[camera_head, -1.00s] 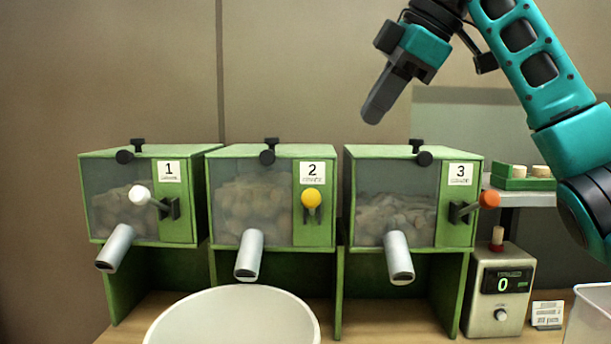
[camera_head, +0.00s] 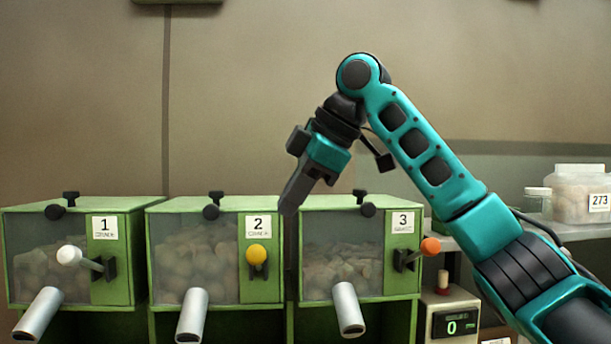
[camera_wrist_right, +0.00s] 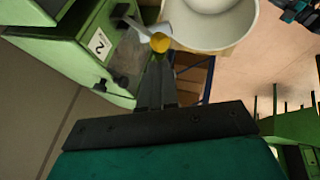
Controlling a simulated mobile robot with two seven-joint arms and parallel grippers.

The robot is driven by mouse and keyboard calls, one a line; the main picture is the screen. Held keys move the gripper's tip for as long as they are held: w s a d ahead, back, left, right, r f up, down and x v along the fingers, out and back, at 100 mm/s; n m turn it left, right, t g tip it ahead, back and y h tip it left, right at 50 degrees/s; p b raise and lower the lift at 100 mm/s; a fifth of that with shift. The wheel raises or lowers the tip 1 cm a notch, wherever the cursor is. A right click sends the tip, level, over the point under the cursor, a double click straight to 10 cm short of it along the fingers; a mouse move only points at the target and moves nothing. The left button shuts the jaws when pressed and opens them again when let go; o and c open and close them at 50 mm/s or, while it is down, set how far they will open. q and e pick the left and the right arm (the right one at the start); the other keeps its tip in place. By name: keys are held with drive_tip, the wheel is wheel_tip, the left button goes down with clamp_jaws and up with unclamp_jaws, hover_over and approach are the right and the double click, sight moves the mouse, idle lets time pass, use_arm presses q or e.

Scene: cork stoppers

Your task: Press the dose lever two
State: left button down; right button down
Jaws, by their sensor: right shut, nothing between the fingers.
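Dispenser 2 (camera_head: 205,265) is a green box with a clear front full of corks and a metal spout. Its dose lever (camera_head: 257,255) has a yellow ball knob and sits on the right of its front, below the label "2". My right gripper (camera_head: 289,207) is shut and empty. In the head view it points down, above and right of the yellow knob, in front of the gap between dispensers 2 and 3. In the right wrist view the yellow knob (camera_wrist_right: 160,42) shows just beyond the closed fingertips (camera_wrist_right: 158,62). I cannot tell the exact gap. My left gripper is not in view.
Dispenser 1 (camera_head: 70,260) with a white knob stands left; dispenser 3 (camera_head: 345,260) with an orange knob stands right. A white bowl (camera_wrist_right: 215,25) shows in the wrist view. Tubs (camera_head: 580,195) stand on a shelf at right.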

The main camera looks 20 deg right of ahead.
sight(261, 248)
drive_tip(key=x, duration=0.7)
drive_tip(key=shift+a+f, duration=0.1)
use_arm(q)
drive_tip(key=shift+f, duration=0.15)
use_arm(e)
drive_tip(key=shift+f, duration=0.1)
